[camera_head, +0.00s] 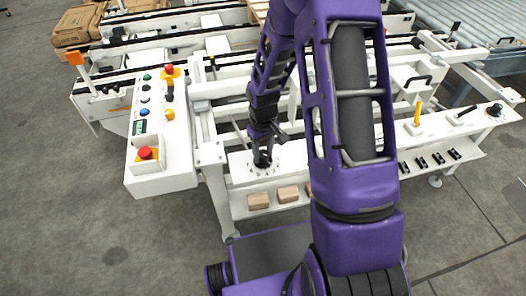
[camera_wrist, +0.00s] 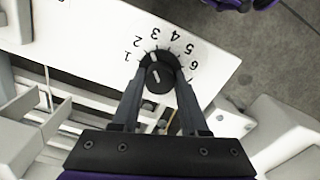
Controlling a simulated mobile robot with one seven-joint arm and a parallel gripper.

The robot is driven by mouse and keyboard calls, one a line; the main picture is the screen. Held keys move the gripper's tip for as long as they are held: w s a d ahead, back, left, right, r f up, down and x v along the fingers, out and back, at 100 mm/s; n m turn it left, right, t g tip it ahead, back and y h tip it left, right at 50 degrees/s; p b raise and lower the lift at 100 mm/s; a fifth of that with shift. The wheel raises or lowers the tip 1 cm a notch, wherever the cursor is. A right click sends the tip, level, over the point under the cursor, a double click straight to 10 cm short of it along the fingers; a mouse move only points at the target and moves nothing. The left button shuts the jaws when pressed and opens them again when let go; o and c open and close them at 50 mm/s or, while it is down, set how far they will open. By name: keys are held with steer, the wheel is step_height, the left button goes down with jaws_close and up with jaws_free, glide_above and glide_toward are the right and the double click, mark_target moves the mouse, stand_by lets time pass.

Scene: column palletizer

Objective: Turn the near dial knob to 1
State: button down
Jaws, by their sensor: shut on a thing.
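The near dial knob is a round black knob (camera_wrist: 160,75) on a white panel, ringed by printed numbers starting at 1 on its left in the wrist view. A short white line marks its top; I cannot tell for certain which number it points to. My gripper (camera_wrist: 158,88) has its two fingers closed around the knob, one on each side. In the head view my gripper (camera_head: 263,146) reaches down onto the knob (camera_head: 262,160), which its fingers partly hide.
A white control box (camera_head: 158,130) with several buttons and a red emergency stop (camera_head: 147,153) stands left of my arm. Wooden blocks (camera_head: 288,194) lie on a lower shelf below the dial panel. Another black knob (camera_head: 495,109) sits far right. Grey floor is open at left.

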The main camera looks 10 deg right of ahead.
mark_target(263, 154)
steer(key=n+p, duration=0.1)
steer(key=n, duration=0.3)
steer(key=shift+r+n, duration=0.1)
steer(key=shift+n, duration=0.2)
steer(key=shift+n+p, duration=0.7)
steer(key=shift+n, duration=1.6)
steer(key=shift+c, duration=2.1)
jaws_free()
step_height(263, 154, up, 17)
steer(key=p, duration=0.3)
steer(key=shift+r, duration=0.15)
